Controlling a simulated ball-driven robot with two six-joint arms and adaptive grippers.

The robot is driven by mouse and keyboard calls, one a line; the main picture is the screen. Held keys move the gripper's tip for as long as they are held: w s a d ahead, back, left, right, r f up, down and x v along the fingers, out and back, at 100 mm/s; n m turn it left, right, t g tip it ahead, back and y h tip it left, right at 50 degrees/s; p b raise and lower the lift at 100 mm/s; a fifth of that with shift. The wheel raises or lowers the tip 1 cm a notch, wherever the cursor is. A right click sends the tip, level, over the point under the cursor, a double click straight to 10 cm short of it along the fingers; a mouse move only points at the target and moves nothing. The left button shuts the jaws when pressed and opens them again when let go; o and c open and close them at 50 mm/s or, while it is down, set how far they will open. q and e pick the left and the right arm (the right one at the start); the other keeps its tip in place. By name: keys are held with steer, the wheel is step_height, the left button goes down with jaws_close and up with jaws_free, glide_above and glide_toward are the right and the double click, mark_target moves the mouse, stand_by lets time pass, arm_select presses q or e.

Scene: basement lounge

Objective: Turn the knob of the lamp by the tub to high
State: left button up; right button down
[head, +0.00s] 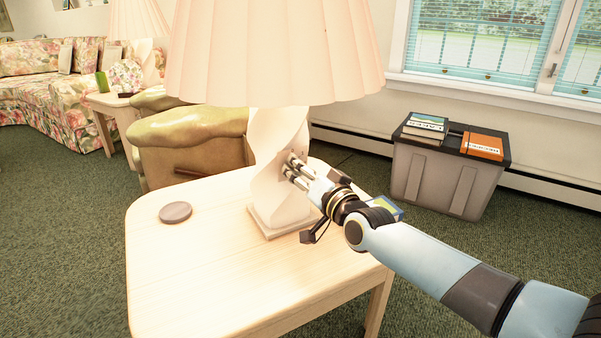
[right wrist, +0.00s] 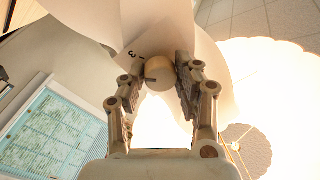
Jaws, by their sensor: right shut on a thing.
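The lamp has a twisted white base (head: 268,205) and a pleated cream shade (head: 275,55); it stands on a pale wooden table (head: 185,275). The grey tub (head: 430,178) is on the floor to its right. My right gripper (head: 293,170) reaches from the right to the lamp's base, below the shade. In the right wrist view its fingers are shut on a round cream knob (right wrist: 158,74). A dark line shows on the knob, and a small dark mark, perhaps a 3, is beside it. The knob is hidden in the head view. My left gripper is not in view.
A round grey disc (head: 175,212) lies on the table, left of the lamp. A small blue and yellow thing (head: 387,207) is partly hidden behind my right arm. Books (head: 482,146) lie on the tub. A shiny olive armchair (head: 190,145) stands behind the table. The table's front left is clear.

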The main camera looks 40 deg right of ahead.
steer(key=shift+f+m+b, duration=0.15)
steer(key=shift+m+b, duration=0.15)
steer(key=shift+m, duration=1.2)
steer(key=c, duration=0.9)
jaws_free()
steer(key=shift+c, duration=0.2)
steer(key=s+a, duration=0.1)
steer(key=s, duration=1.1)
steer(key=shift+f, duration=0.15)
